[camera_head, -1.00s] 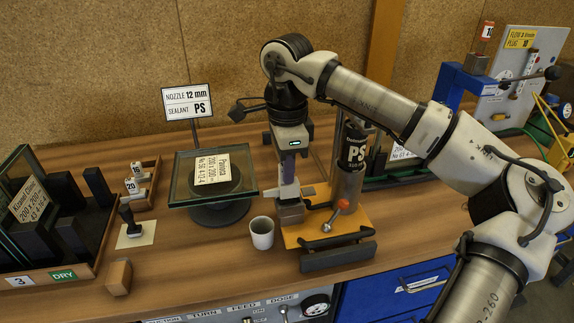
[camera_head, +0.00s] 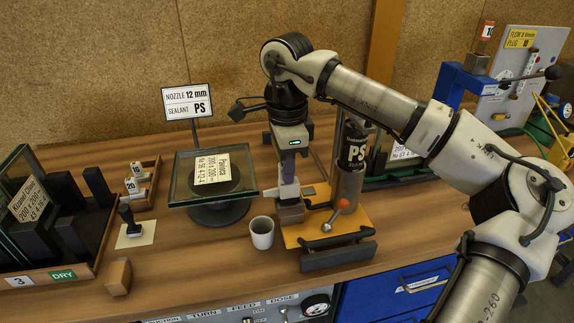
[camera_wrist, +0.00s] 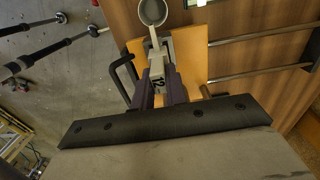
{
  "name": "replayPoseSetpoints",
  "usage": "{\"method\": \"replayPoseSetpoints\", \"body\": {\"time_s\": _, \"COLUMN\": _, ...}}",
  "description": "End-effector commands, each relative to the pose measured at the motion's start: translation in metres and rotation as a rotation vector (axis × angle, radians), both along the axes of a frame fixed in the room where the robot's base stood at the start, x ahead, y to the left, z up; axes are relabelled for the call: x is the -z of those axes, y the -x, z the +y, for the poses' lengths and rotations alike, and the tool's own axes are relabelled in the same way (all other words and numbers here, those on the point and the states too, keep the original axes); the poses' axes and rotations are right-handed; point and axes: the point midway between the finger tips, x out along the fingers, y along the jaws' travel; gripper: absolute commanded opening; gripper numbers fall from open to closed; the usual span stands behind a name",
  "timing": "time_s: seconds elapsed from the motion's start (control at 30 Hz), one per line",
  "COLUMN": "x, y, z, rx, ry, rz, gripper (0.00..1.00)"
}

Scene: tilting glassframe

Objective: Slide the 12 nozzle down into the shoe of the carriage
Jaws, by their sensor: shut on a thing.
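My gripper (camera_head: 289,188) points down over the carriage and is shut on the 12 nozzle. In the wrist view the nozzle (camera_wrist: 157,70), pale grey and marked 12, sits between the two dark purple fingers. The carriage (camera_head: 352,226) is an orange plate with a PS cartridge (camera_head: 350,165) upright on it and a red-knobbed lever. The shoe appears to be the grey block (camera_head: 290,213) at the plate's left side, directly under my fingers. The fingers hide most of the nozzle in the head view, and I cannot tell how far its lower end is inside the shoe.
A white cup (camera_head: 262,232) stands just left of the carriage; it also shows in the wrist view (camera_wrist: 153,10). A glass pane on a round turntable (camera_head: 222,212) is further left. Black handles flank the carriage plate.

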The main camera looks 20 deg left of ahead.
Motion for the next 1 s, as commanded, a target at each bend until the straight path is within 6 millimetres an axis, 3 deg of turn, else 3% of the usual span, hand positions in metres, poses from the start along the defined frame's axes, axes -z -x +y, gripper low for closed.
{"method": "replayPoseSetpoints", "body": {"time_s": 1.0, "x": 0.018, "y": 0.000, "z": 0.000, "rx": 0.000, "ry": 0.001, "rz": -0.001, "gripper": 0.00}}
